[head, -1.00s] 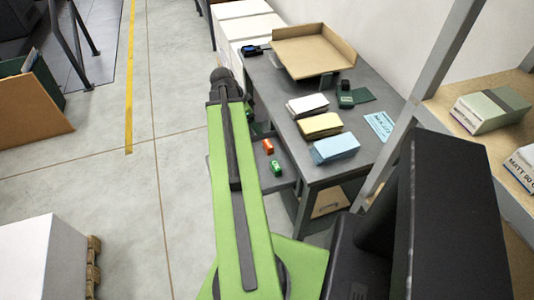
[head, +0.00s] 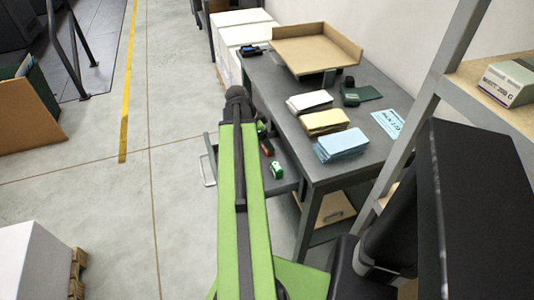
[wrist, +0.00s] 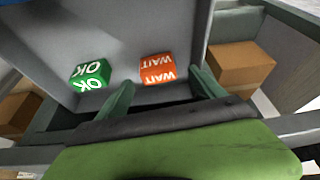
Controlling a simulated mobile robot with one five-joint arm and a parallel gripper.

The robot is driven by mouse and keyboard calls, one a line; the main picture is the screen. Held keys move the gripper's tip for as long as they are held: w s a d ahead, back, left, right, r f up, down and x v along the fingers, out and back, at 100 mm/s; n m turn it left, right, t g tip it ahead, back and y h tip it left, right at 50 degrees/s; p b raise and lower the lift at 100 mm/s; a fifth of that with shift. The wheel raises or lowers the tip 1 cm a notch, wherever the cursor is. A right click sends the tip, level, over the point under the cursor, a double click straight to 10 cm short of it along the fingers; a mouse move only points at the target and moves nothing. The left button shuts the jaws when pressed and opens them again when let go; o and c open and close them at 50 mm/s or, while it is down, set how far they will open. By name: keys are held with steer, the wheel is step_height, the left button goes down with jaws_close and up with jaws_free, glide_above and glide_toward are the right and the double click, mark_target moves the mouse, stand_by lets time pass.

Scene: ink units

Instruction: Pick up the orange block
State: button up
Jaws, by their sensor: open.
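The orange block (wrist: 157,69), marked WAIT, sits in a grey tray or open drawer (wrist: 150,20) in the wrist view. My gripper (wrist: 163,79) is open, with one finger on each side of the orange block at the near side. I cannot tell whether either finger touches it. A green block (wrist: 90,76), marked OK, sits to the left, outside the left finger. In the head view, the orange block (head: 267,147) looks dark beside my arm, and the green block (head: 277,170) is nearer. My gripper is mostly hidden behind my arm there.
A grey desk (head: 378,88) stands beside the drawer, carrying paper stacks (head: 340,144) and a cardboard tray (head: 300,50). The drawer's walls lie close around the blocks. Brown boxes (wrist: 240,66) show beyond its sides. Open floor (head: 180,215) lies to the left.

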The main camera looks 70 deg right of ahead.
steer(key=b+x, duration=0.2)
steer(key=x, duration=0.1)
steer(key=b+x, duration=0.1)
steer(key=shift+a+f+b, duration=0.2)
steer(key=shift+f+b, duration=0.1)
steer(key=shift+f, duration=0.15)
steer(key=shift+r, duration=0.2)
steer(key=c, duration=1.5)
steer(key=shift+o, duration=0.2)
step_height(320, 180, up, 20)
steer(key=p, duration=2)
steer(key=shift+f, duration=0.15)
